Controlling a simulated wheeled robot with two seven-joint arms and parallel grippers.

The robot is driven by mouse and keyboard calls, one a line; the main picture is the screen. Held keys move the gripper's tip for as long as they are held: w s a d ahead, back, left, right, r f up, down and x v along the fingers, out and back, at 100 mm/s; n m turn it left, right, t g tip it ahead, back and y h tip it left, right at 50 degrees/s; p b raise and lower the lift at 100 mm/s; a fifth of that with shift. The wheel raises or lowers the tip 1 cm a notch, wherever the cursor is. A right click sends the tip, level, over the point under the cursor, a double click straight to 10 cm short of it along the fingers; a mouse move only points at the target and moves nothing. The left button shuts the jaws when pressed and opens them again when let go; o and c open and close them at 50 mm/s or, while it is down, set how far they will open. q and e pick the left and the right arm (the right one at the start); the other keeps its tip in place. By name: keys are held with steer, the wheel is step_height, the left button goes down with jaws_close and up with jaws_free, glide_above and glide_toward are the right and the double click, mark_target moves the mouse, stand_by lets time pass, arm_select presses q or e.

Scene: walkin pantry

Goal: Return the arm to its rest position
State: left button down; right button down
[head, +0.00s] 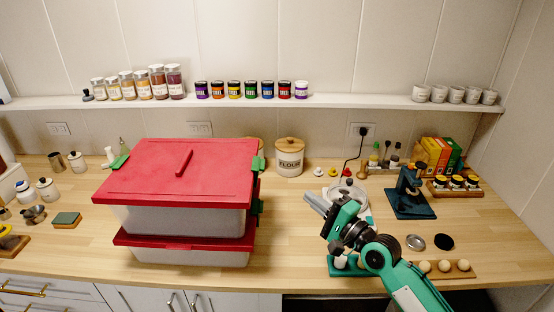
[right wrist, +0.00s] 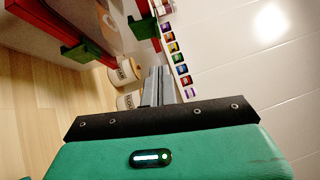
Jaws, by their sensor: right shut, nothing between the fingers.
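My right arm, green and black, reaches in from the lower right in the head view. Its right gripper (head: 314,203) is above the counter, right of the stacked red-lidded boxes, pointing up and left. In the right wrist view the two grey fingers (right wrist: 158,86) lie together, shut, with nothing between them. My left arm and left gripper do not show in either view.
Two stacked boxes with red lids (head: 185,172) stand left of my gripper. A flour jar (head: 289,158) stands behind it. A teal stand (head: 410,192) and a wooden egg holder (head: 460,270) are to the right. A shelf (head: 350,101) with jars runs along the wall.

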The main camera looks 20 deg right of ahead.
steer(key=s+a+f+n+g+h, duration=0.25)
steer(key=s+f+n+g, duration=0.2)
steer(key=s+f, duration=0.3)
steer(key=s+a+f+n+g+h, duration=0.1)
steer(key=s+a+f+n+g, duration=0.2)
steer(key=s+f+n, duration=0.45)
steer(key=s+d+f+n+g+h, duration=0.2)
steer(key=s+f+g+h, duration=0.15)
steer(key=s, duration=0.45)
steer(key=s+d+f+n+g+h, duration=0.25)
steer(key=s+f, duration=0.25)
steer(key=s, duration=0.4)
step_height(320, 180, down, 31)
steer(key=g, duration=0.2)
steer(key=s+d+f, duration=0.1)
steer(key=s+f, duration=0.8)
steer(key=f, duration=0.1)
steer(key=s+d+f, duration=0.2)
steer(key=s+f, duration=0.8)
steer(key=shift+d+g, duration=0.3)
steer(key=shift+g, duration=0.15)
